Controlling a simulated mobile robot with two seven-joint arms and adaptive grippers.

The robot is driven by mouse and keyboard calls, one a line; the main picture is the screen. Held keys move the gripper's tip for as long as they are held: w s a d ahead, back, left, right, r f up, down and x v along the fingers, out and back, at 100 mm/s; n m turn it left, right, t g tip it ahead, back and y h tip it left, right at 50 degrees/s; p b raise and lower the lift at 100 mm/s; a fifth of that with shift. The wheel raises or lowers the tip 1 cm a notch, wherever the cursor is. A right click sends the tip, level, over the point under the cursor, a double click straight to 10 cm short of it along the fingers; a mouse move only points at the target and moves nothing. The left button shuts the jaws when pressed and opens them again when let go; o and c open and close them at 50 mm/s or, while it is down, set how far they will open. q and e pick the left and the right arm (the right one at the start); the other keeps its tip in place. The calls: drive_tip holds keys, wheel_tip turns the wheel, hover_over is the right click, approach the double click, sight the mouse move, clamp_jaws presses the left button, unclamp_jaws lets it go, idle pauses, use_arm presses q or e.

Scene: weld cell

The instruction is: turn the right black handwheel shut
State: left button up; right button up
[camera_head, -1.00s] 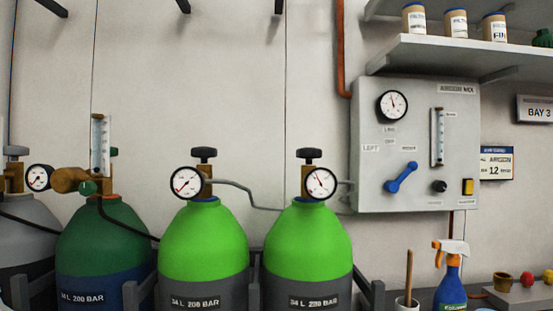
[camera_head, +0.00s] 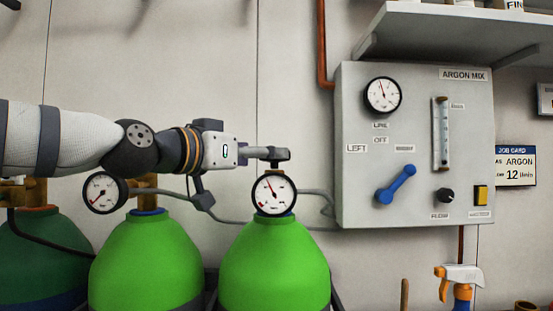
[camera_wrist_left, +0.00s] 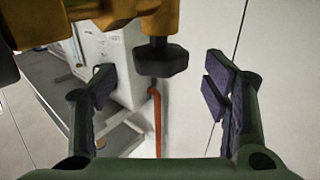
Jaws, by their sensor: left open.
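The right black handwheel (camera_head: 281,155) sits on top of the right green cylinder's valve, above the round gauge (camera_head: 274,193). My left gripper (camera_head: 264,153) reaches in from the left at the handwheel's height, its fingers level with it and partly covering it. In the left wrist view the handwheel (camera_wrist_left: 160,59) appears below a brass valve body (camera_wrist_left: 160,18), between the two spread fingers of the gripper (camera_wrist_left: 160,80). Gaps show on both sides, so neither finger visibly touches it. The left cylinder's handwheel is hidden behind my arm. My right gripper is not in view.
The right green cylinder (camera_head: 274,267) stands beside another green cylinder (camera_head: 146,265). A grey hose (camera_head: 315,192) runs to the argon panel (camera_head: 415,215), which has a blue lever (camera_head: 396,185). A shelf (camera_head: 460,38) overhangs at upper right. Bare wall lies behind the cylinders.

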sight(274, 163)
use_arm(q)
drive_tip(key=x, duration=0.4)
drive_tip(key=shift+w+d+f, duration=0.1)
drive_tip(key=shift+w+d, duration=0.1)
drive_tip(key=shift+w, duration=0.05)
drive_tip(key=shift+w+d, duration=0.1)
drive_tip(key=shift+d, duration=0.1)
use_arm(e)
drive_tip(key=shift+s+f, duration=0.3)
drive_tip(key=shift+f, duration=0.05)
use_arm(q)
drive_tip(key=shift+c, duration=0.5)
drive_tip(key=c, duration=1.1)
drive_tip(key=shift+w+f+m+g+h+b, duration=0.3)
drive_tip(key=shift+m+g+h+b, duration=0.5)
drive_tip(key=shift+b, duration=0.45)
drive_tip(key=shift+s+r, duration=0.2)
drive_tip(key=shift+s, duration=0.05)
drive_tip(key=shift+r, duration=0.2)
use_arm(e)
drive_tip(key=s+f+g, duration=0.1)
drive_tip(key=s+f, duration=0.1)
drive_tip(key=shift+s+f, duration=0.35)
use_arm(q)
drive_tip(key=o, duration=1.2)
